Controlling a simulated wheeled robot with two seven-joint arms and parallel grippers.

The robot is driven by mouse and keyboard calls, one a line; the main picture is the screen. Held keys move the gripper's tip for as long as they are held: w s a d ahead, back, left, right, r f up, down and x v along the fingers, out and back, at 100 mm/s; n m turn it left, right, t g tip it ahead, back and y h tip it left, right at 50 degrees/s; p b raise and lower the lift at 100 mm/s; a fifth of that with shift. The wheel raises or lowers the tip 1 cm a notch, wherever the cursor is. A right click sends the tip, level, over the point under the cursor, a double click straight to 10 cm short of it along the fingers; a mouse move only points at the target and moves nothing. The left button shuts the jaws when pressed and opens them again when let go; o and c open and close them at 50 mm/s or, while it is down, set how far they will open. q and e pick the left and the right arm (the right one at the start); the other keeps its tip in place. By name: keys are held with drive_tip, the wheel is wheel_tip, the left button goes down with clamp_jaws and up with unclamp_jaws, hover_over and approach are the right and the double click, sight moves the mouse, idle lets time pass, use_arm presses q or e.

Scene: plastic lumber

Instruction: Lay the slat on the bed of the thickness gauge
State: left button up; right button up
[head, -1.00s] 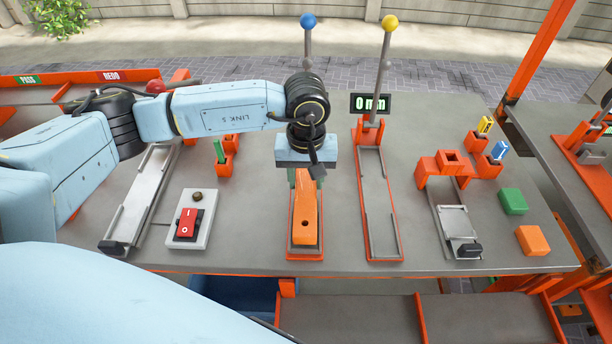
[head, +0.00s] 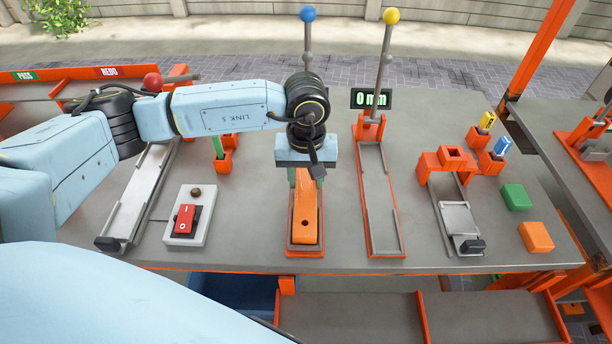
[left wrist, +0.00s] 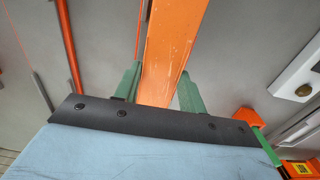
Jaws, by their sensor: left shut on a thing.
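An orange slat (head: 305,217) with a hole near its near end is held by my left gripper (head: 306,178). The slat also shows in the left wrist view (left wrist: 166,45), between the green fingers (left wrist: 158,92), which are shut on it. It lies lengthwise over the orange-edged bed (head: 305,251) of the blue-knobbed lever station. I cannot tell whether it touches that bed. The thickness gauge, with a 0 mm display (head: 371,99) and a yellow-knobbed lever (head: 385,65), stands just right. Its bed (head: 377,205) is empty. My right gripper is not in view.
A red switch box (head: 188,217) and a long metal channel (head: 137,200) are to the left. An orange stand (head: 447,164), a metal tray (head: 459,222), a green block (head: 516,197) and an orange block (head: 536,237) are to the right. The blue lever (head: 308,40) rises behind my gripper.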

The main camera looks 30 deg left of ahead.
use_arm(q)
drive_tip(key=o, duration=1.3)
drive_tip(key=shift+r, duration=0.2)
wheel_tip(320, 180, up, 4)
drive_tip(key=shift+w, duration=0.1)
wheel_tip(320, 180, up, 9)
drive_tip(key=shift+r+p, duration=0.1)
drive_tip(key=shift+p, duration=0.25)
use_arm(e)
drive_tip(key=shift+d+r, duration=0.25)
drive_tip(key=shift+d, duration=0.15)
